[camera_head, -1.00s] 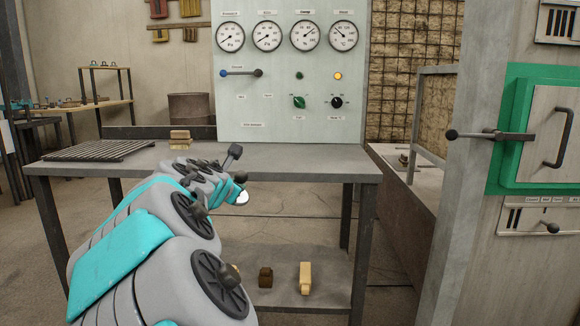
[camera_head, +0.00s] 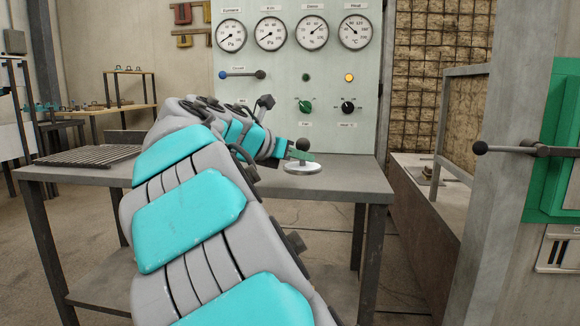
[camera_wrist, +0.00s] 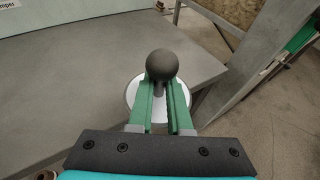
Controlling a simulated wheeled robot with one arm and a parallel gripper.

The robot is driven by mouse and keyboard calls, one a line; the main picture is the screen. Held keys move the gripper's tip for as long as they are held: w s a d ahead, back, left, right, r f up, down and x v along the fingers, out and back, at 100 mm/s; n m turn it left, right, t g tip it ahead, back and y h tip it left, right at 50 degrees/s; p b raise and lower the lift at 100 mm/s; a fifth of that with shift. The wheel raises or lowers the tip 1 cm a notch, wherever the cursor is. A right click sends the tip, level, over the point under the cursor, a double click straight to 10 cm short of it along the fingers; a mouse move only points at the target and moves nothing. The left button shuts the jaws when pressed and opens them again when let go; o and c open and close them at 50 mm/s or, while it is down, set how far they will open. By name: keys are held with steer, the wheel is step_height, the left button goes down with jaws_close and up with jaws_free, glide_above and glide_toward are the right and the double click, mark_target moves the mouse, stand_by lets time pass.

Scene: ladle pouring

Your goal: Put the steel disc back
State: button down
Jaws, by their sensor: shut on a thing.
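The steel disc (camera_head: 301,167) is a pale round plate with a dark ball knob on a short stem. In the head view it is at the right part of the grey table (camera_head: 345,180), close to the tabletop; I cannot tell whether it touches. My gripper (camera_head: 297,154) has its green fingers shut on the stem below the knob. In the wrist view the disc (camera_wrist: 132,92) shows on both sides of the green fingers (camera_wrist: 162,95), with the dark knob (camera_wrist: 161,65) between their tips. The fingers hide the middle of the disc.
A slatted grate (camera_head: 90,156) lies on the table's left. A gauge panel (camera_head: 295,75) with knobs and a lever stands behind the table. A green-framed door with a handle (camera_head: 500,148) is at the right. The tabletop right of the disc is clear.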

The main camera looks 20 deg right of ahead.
glide_above(286, 175)
steer(key=shift+s+a+f, duration=0.1)
steer(key=shift+s+f, duration=0.2)
steer(key=shift+f, duration=0.3)
steer(key=shift+w+f, duration=0.1)
steer(key=shift+w, duration=0.15)
step_height(286, 175, down, 4)
steer(key=shift+r+b, duration=0.25)
steer(key=shift+b, duration=0.95)
steer(key=c, duration=0.8)
jaws_free()
steer(key=shift+c, duration=0.2)
